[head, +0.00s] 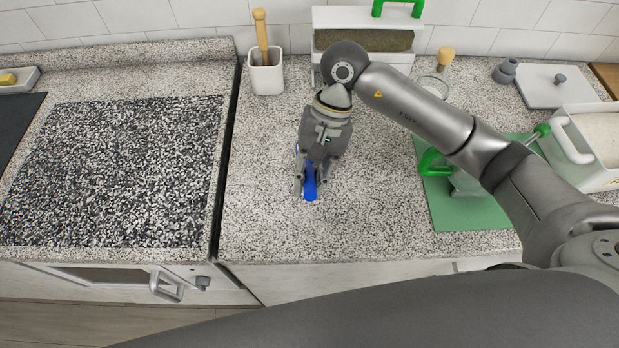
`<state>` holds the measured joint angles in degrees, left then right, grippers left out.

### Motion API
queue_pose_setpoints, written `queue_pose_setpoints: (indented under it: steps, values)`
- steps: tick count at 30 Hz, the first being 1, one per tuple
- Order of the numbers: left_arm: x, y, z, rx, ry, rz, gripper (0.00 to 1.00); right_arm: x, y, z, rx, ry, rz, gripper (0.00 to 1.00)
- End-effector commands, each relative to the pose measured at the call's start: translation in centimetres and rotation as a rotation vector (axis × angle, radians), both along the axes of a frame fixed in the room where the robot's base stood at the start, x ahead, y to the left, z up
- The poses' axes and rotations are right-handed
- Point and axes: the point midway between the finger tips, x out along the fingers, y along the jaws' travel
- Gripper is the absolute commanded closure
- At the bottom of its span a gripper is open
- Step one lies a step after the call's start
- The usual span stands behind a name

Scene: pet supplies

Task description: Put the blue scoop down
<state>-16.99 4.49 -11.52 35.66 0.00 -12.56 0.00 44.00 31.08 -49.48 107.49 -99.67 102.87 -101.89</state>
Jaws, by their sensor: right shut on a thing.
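My right gripper (306,184) comes in from the right and points down over the bare counter in the middle. It is shut on the blue scoop (310,187). The scoop's blue part shows between and below the fingers; the rest is hidden by the gripper. From this angle I cannot tell whether the scoop touches the counter (270,222). My left gripper is not in view.
A white holder (267,77) with a wooden-handled tool and a white bin (320,18) stand at the back. A green mat (465,217) with a green-handled clear item lies right. A white container (585,170) stands far right. Counter around the gripper is clear.

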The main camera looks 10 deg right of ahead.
Motion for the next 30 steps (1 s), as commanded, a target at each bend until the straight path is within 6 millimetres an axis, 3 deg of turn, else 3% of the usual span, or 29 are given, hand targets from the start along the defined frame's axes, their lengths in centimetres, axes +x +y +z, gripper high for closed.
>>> queue_pose_setpoints:
  steps: [1,5,19,20,24,30]
  values:
    - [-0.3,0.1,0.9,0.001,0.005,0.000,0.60,-0.2,-0.1,-0.3,-0.001,0.006,-0.003,1.00]
    - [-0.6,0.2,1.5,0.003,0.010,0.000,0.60,-0.1,-0.1,-1.6,0.000,0.003,-0.001,1.00]
    - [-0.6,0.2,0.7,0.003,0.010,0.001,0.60,0.0,-0.1,-2.5,0.000,0.000,-0.001,1.00]
    - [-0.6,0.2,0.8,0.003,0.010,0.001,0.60,0.0,-0.1,-2.3,0.000,0.000,-0.001,0.79]
    - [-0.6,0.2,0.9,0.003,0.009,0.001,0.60,0.0,-0.1,-2.3,0.000,0.000,-0.001,0.61]
    - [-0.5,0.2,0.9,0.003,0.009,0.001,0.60,0.0,-0.1,-2.3,-0.001,0.001,-0.002,0.60]
